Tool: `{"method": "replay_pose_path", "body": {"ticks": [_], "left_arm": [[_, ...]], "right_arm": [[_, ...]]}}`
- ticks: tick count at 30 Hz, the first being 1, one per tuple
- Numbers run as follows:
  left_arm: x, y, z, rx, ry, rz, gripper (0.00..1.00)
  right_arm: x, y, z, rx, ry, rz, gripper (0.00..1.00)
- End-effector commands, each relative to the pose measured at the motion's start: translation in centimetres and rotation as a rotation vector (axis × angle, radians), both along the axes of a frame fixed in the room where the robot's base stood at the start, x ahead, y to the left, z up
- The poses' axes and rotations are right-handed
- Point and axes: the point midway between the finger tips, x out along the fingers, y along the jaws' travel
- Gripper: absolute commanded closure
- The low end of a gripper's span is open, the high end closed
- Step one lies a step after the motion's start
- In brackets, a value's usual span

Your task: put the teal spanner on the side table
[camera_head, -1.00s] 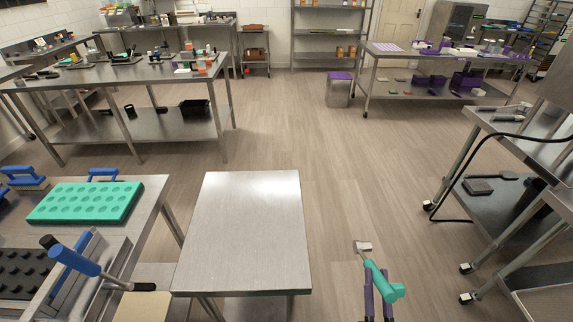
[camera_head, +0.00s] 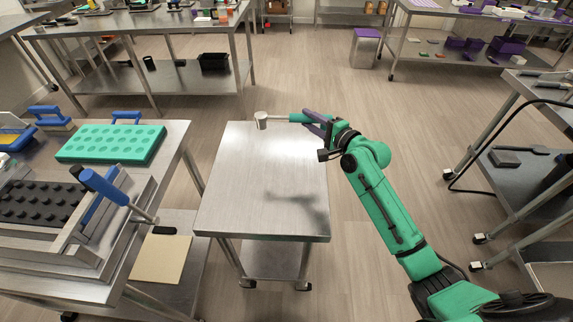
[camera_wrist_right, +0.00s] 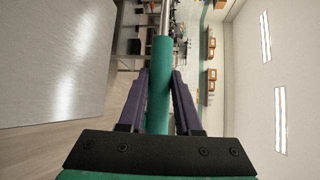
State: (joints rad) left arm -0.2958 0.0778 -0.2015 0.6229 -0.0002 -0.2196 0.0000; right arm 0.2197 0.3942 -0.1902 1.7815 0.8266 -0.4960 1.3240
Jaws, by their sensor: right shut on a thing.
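The teal spanner (camera_head: 298,118) has a teal handle and a metal head (camera_head: 262,121). My right gripper (camera_head: 314,122) is shut on its handle and holds it above the far right part of the side table, head pointing left. In the right wrist view the teal handle (camera_wrist_right: 161,90) runs between the two purple fingers. The side table (camera_head: 245,195) is a small bare steel table in the middle of the head view. A shadow of the arm and gripper falls on its top. My left gripper is not in view.
A steel bench at the left carries a teal mould tray (camera_head: 112,143), a black mould (camera_head: 42,203) and a blue-handled lever (camera_head: 103,187). A steel cart (camera_head: 530,95) with a hanging black cable stands at the right. The floor between is clear.

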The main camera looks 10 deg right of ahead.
Motion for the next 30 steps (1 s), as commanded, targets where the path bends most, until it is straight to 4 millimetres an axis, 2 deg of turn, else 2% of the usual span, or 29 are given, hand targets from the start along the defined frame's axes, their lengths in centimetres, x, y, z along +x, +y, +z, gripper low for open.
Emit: {"method": "replay_pose_path", "body": {"ticks": [1, 5, 9, 14, 18, 20, 26, 30], "left_arm": [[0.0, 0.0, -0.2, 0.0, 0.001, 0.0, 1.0], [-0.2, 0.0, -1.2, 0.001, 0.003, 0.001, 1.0], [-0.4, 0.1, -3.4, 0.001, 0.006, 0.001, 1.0], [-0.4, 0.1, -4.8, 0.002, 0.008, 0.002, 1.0], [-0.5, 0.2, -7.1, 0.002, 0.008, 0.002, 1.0], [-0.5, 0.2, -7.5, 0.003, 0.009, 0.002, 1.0], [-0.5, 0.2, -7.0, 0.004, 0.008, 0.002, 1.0], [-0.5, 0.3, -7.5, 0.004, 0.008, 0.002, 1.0]], "right_arm": [[0.0, -0.1, -1.8, -0.002, 0.005, 0.0, 1.0], [0.0, -0.2, -6.4, -0.004, 0.003, -0.003, 1.0], [0.0, -0.1, -11.1, -0.005, -0.004, -0.001, 1.0], [0.0, -0.1, -13.6, -0.004, -0.006, -0.002, 1.0], [0.0, -0.1, -16.8, -0.005, -0.004, -0.001, 1.0], [0.0, -0.1, -17.3, -0.003, -0.006, -0.003, 1.0], [0.0, 0.0, -17.0, -0.002, -0.005, -0.002, 1.0], [0.0, 0.0, -17.4, -0.001, -0.005, -0.002, 1.0]]}}
